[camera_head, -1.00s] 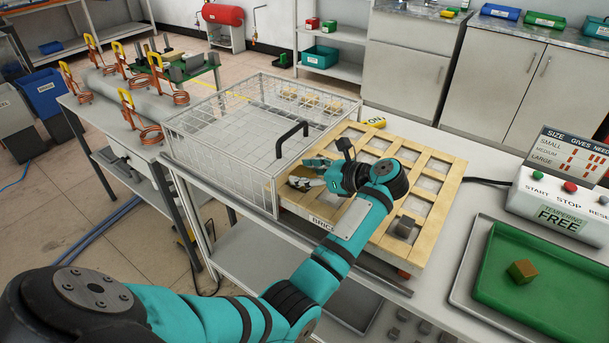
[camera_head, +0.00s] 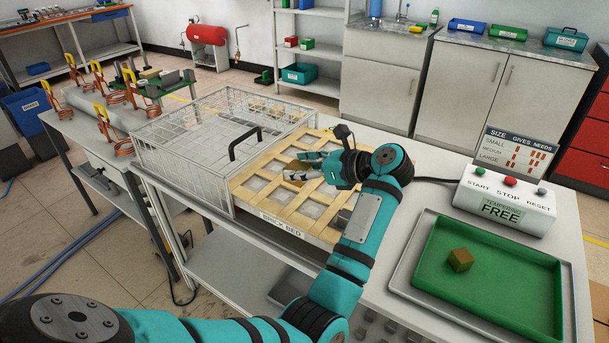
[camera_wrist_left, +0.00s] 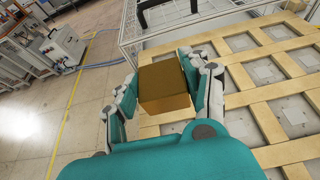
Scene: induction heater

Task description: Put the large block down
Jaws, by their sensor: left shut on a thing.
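My left gripper (camera_head: 303,170) is shut on the large block (camera_wrist_left: 165,85), a brown-bronze cube. In the left wrist view the block sits between the two fingers (camera_wrist_left: 160,88), one on each side. In the head view the fingers hide most of it. The gripper is above the slatted wooden brick bed (camera_head: 262,187), to the right of the wire cage. How far the block is above the bed is hard to tell. My right gripper is in neither view.
The wire cage (camera_head: 186,158) with a black handle (camera_head: 245,140) adjoins the bed. The green tray (camera_head: 505,290) at right holds a brown block (camera_head: 460,259). A control box (camera_head: 505,200) stands behind it.

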